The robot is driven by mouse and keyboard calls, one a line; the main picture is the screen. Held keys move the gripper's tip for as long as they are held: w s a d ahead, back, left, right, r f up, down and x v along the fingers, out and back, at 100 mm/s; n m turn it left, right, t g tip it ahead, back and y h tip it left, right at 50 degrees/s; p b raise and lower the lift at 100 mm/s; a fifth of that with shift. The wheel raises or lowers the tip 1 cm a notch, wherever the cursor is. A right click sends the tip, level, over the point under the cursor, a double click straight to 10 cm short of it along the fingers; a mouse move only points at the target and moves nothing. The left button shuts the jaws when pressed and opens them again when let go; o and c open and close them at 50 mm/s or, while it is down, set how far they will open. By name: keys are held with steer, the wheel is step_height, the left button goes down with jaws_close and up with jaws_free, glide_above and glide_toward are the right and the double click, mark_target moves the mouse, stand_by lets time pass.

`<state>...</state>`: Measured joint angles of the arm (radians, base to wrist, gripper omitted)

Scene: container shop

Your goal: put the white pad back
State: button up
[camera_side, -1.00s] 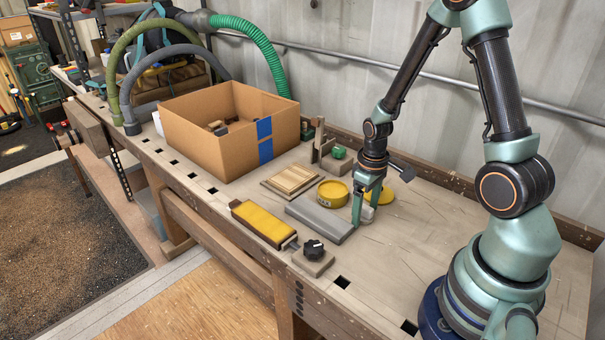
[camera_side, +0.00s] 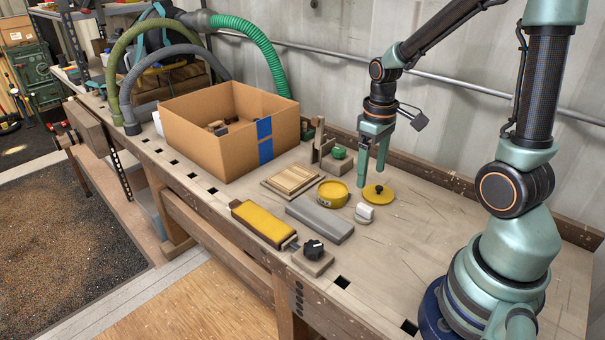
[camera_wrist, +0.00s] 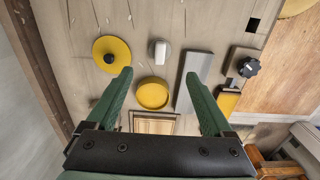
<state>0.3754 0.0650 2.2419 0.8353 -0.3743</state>
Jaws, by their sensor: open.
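A small white pad (camera_side: 364,213) sits on the bench in front of the yellow lid, and it also shows in the wrist view (camera_wrist: 160,52). The yellow lid (camera_side: 378,194) lies flat with a black knob on top; in the wrist view it is at the upper left (camera_wrist: 111,55). A round yellow tin (camera_side: 332,194) stands left of the pad, lidless, and shows in the wrist view (camera_wrist: 152,94). My gripper (camera_side: 371,175) is open and empty, above the bench behind the pad; its fingers (camera_wrist: 160,74) are spread apart in the wrist view.
A grey flat bar (camera_side: 320,219), a yellow-topped block (camera_side: 262,223), a black knob on a base (camera_side: 314,255) and a slatted wooden piece (camera_side: 291,180) lie nearby. A cardboard box (camera_side: 205,140) stands at left. The bench is clear to the right.

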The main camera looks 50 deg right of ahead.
steer(key=s+a+r+t, duration=0.1)
steer(key=a+r+t, duration=0.4)
steer(key=a+r, duration=0.6)
step_height(320, 180, up, 2)
steer(key=shift+s+a+t, duration=0.15)
steer(key=shift+a+t, duration=0.15)
steer(key=shift+a, duration=0.1)
